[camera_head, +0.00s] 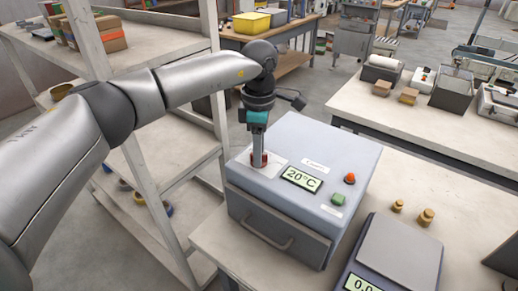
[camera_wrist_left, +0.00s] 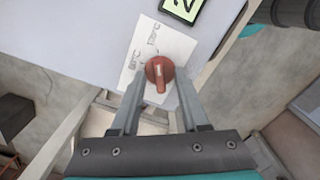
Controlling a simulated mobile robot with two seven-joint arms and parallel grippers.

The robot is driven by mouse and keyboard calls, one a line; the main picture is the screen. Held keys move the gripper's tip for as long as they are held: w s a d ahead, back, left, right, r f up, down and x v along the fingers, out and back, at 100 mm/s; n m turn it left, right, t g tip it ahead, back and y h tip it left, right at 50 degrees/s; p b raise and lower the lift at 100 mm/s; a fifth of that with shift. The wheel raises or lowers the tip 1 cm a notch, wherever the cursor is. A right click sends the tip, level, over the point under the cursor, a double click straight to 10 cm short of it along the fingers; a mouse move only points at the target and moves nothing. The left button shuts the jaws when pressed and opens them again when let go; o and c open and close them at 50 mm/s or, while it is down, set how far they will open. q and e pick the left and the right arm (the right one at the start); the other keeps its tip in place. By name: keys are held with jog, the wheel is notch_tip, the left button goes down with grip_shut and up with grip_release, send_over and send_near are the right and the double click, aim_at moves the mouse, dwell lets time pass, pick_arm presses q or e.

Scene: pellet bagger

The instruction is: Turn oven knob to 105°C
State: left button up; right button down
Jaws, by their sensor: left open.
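The oven (camera_head: 300,165) is a grey box on the bench, and its display (camera_head: 302,179) reads 20°C. The red oven knob (camera_wrist_left: 160,72) sits on a white label plate (camera_wrist_left: 150,45) with temperature marks. In the head view the knob (camera_head: 260,158) is mostly hidden by my left gripper (camera_head: 259,150), which points down over it. In the left wrist view the left gripper (camera_wrist_left: 158,100) is open, with one finger on each side of the knob. I cannot tell whether the fingers touch it. My right gripper is not in view.
An orange-red button (camera_head: 350,178) and a green button (camera_head: 338,199) are on the oven top. A scale (camera_head: 395,255) and brass weights (camera_head: 426,217) stand to the right. A white shelf rack (camera_head: 165,140) stands close on the left.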

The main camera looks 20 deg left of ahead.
pick_arm(q)
notch_tip(320, 180, up, 15)
jog(key=shift+r, duration=0.15)
dwell(0.5)
